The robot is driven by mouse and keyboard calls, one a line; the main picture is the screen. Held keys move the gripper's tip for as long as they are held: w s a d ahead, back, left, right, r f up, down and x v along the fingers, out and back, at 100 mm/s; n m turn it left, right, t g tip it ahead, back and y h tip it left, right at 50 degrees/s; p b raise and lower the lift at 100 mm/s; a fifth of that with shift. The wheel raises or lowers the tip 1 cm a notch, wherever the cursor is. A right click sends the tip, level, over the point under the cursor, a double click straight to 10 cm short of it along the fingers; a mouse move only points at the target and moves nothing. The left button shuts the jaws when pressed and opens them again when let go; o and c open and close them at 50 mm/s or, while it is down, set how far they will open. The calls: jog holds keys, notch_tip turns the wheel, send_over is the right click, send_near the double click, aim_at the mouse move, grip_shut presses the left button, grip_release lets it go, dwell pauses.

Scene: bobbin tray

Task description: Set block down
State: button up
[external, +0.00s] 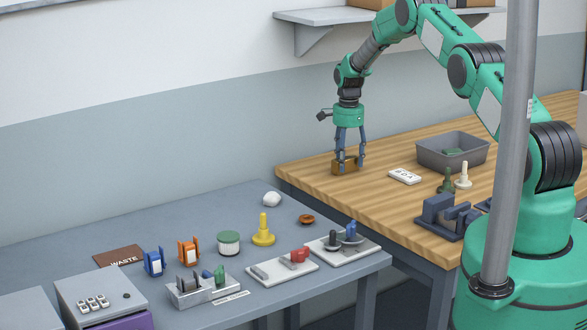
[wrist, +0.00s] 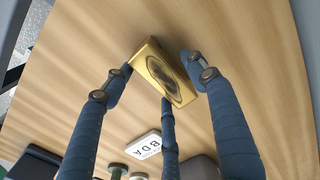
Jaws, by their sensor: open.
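The block (external: 344,167) is a small brass-brown rectangular piece on the wooden table, near its back left corner. In the wrist view the block (wrist: 151,66) shows a golden face with a dark oval mark. My gripper (external: 349,160) is directly above it, pointing down, with its blue fingers low around the block. In the wrist view my gripper (wrist: 160,74) is open, with one finger on each side of the block and a third at its lower edge. Whether any fingertip still touches the block I cannot tell.
A white lettered card (external: 404,176) lies right of the block, with a grey bin (external: 477,158) beyond. Green and cream pegs (external: 463,177) and a dark fixture (external: 437,213) stand nearer the front. The grey table (external: 330,283) on the left holds several small parts.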

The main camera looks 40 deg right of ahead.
aim_at(347, 159)
jog(key=shift+r, duration=0.2)
jog(key=shift+r, duration=3.65)
